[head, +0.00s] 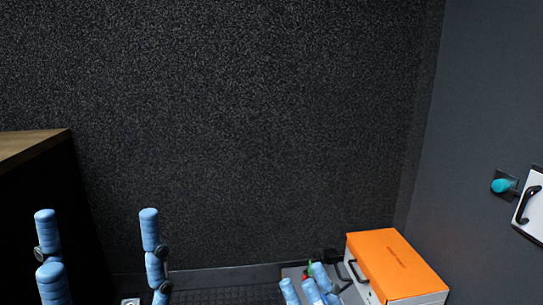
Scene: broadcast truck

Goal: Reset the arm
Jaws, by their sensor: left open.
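My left gripper (98,238) is at the lower left, with blue fingers spread wide apart and nothing visible between them. My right gripper (308,285) is at the bottom, right of the middle. Its blue fingers are close together and cut off by the lower edge. A small green and red item shows right behind them; I cannot tell whether they touch or hold it. The rest of both arms is out of view.
An orange-topped case (395,262) with a black handle stands right of my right gripper. A dark cabinet with a wooden top (30,143) is at the left. A teal knob (501,185) and a white panel with a black handle (530,206) are on the right wall.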

